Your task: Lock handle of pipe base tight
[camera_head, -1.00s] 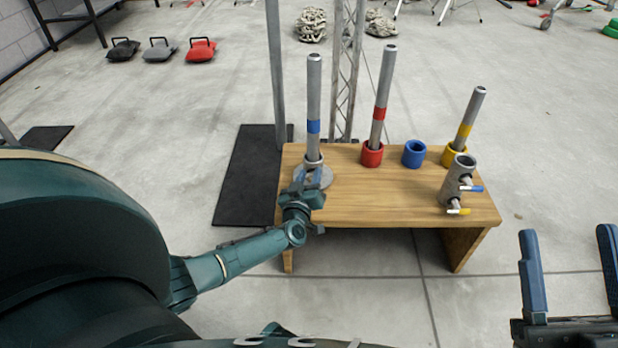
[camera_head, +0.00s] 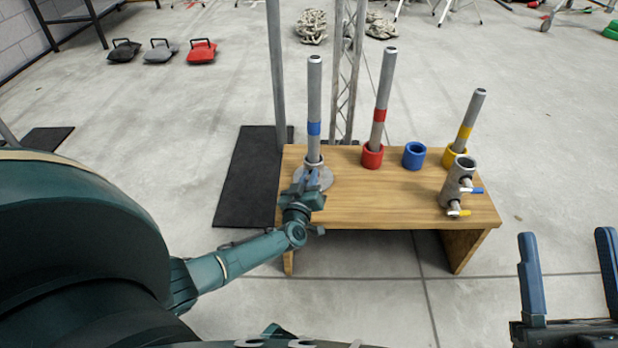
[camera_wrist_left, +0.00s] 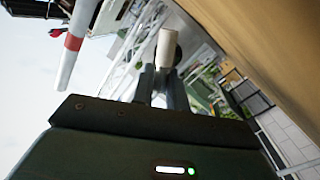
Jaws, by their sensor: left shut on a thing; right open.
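A grey pipe with a blue band (camera_head: 314,105) stands upright in a round metal pipe base (camera_head: 325,178) at the left end of the wooden table. My left gripper (camera_head: 307,182) is at the near side of this base, low over the tabletop, and is shut. In the left wrist view, a pale, stubby piece (camera_wrist_left: 167,46), apparently the handle, shows at the tips of the gripper fingers (camera_wrist_left: 161,80). In the head view my gripper hides the handle. My right gripper (camera_head: 568,275) is open and empty at the lower right, away from the table.
The wooden table (camera_head: 380,205) also carries a red-banded pipe (camera_head: 381,100) in a red cup, an empty blue cup (camera_head: 414,155), a yellow-banded pipe (camera_head: 470,120) in a yellow cup, and a metal coupler (camera_head: 458,185) with two levers. A metal post (camera_head: 277,80) stands behind.

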